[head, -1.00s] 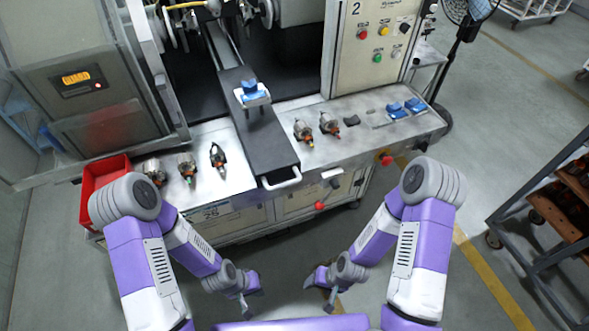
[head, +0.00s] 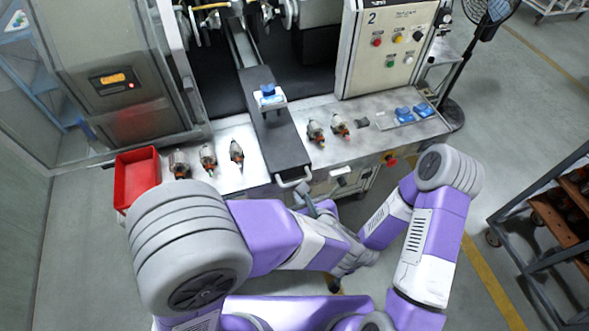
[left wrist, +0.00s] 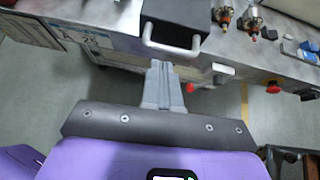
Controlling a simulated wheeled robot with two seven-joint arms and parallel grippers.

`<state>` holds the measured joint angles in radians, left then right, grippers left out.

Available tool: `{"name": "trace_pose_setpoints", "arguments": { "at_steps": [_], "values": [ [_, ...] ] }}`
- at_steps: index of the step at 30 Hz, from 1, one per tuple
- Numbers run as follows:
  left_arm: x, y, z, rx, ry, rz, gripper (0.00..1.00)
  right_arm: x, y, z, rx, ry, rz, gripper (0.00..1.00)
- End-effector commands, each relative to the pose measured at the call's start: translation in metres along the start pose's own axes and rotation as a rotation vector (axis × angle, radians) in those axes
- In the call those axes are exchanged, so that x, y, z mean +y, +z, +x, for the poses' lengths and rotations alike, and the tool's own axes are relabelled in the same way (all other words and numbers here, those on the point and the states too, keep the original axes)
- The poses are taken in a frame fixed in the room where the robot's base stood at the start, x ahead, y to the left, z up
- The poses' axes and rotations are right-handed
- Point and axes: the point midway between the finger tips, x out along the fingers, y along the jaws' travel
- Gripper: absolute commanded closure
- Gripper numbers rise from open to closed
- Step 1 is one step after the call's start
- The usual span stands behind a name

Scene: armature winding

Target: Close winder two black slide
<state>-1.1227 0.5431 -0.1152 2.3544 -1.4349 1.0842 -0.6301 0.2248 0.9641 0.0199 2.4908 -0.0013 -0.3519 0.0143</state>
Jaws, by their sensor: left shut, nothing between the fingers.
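The black slide (head: 283,146) of winder two is drawn out toward me, its front end at the bench's front edge. A silver handle (head: 294,181) is on its front face; the handle also shows in the left wrist view (left wrist: 171,47). A blue piece in a white holder (head: 269,97) sits on the slide. My left gripper (head: 306,196) is shut and empty, just below and in front of the handle. In the left wrist view, its fingertips (left wrist: 161,66) point at the handle with a small apparent gap. My right gripper is hidden behind my left arm.
Several armatures (head: 207,158) lie on the bench on both sides of the slide. A red bin (head: 136,178) is at the left, and blue pieces (head: 404,114) at the right. The winder's button panel (head: 388,45) stands behind. A rack (head: 550,215) is at far right.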

Motion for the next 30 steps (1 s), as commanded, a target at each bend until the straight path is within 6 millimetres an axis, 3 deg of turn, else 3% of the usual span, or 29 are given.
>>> {"name": "trace_pose_setpoints", "arguments": {
  "at_steps": [2,5,18,24,30],
  "values": [
    [-0.008,0.013,-0.011,-0.054,-0.032,0.029,1.0,-0.001,0.0,-0.002,0.0,0.0,0.0,0.03],
    [-0.011,0.018,-0.009,-0.08,-0.044,0.043,1.0,-0.001,0.0,-0.002,0.0,0.0,0.0,0.03],
    [-0.014,0.022,0.065,-0.078,-0.041,0.042,1.0,0.001,0.0,0.002,0.0,0.0,0.0,0.03],
    [-0.015,0.024,0.083,-0.077,-0.044,0.041,1.0,0.001,0.0,0.002,0.0,0.0,0.0,0.03],
    [-0.016,0.025,0.086,-0.077,-0.045,0.041,1.0,0.001,0.0,0.002,0.0,0.0,0.0,0.03]
  ]
}}
